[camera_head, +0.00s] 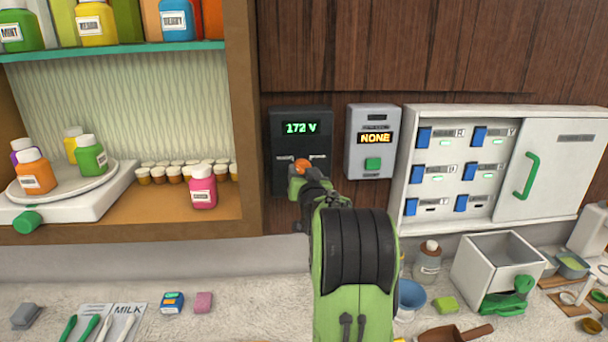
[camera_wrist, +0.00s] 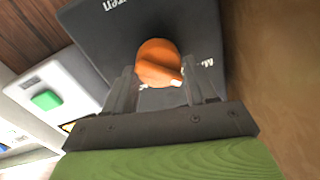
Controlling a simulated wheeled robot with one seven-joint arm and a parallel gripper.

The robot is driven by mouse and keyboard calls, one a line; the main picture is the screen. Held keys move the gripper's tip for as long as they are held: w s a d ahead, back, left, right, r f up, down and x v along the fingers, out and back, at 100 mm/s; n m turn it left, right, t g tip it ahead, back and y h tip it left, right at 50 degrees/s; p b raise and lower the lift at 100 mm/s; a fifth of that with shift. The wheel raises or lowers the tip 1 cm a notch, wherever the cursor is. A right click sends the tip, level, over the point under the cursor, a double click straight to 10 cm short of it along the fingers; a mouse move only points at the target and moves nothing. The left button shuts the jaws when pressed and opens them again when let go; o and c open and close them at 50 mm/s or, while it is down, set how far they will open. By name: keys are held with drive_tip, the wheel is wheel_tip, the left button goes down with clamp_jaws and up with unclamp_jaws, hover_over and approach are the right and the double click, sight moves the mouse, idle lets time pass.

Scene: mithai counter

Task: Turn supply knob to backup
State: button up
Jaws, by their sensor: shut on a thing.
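The supply knob is an orange round knob (camera_head: 302,165) low on a black wall panel (camera_head: 284,128) whose green display reads about 172 V. In the wrist view the knob (camera_wrist: 158,64) sits between my two fingers, with a pale pointer mark toward its lower right. My gripper (camera_head: 300,178) is at the panel and shut on the knob; it also shows in the wrist view (camera_wrist: 162,88). The printed labels beside the knob are too small or cut off to read, so I cannot tell which position the pointer is at.
Right of the panel is a grey box (camera_head: 372,142) with a display reading NONE and a green button. Further right is a white breaker cabinet (camera_head: 405,190) with blue switches. A wooden shelf (camera_head: 245,120) with jars stands close on the left. Small items lie on the counter (camera_head: 240,290) below.

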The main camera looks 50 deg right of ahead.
drive_tip(key=shift+f+m+b, duration=0.1)
drive_tip(key=shift+m+b, duration=0.2)
drive_tip(key=shift+b, duration=0.1)
drive_tip(key=shift+d+f+m+h+b, duration=0.1)
drive_tip(key=shift+m+h+b, duration=0.1)
drive_tip(key=shift+m+b, duration=2.4)
drive_tip(key=shift+a+f+m+h+b, duration=0.1)
drive_tip(key=shift+f+m+h+b, duration=0.1)
drive_tip(key=shift+m+b, duration=2.4)
drive_tip(key=shift+d+f+m+h+b, duration=0.15)
drive_tip(key=shift+m+b, duration=1.3)
drive_tip(key=shift+m, duration=2.25)
drive_tip(key=shift+r, duration=0.1)
drive_tip(key=o, duration=1)
drive_tip(key=shift+r, duration=0.1)
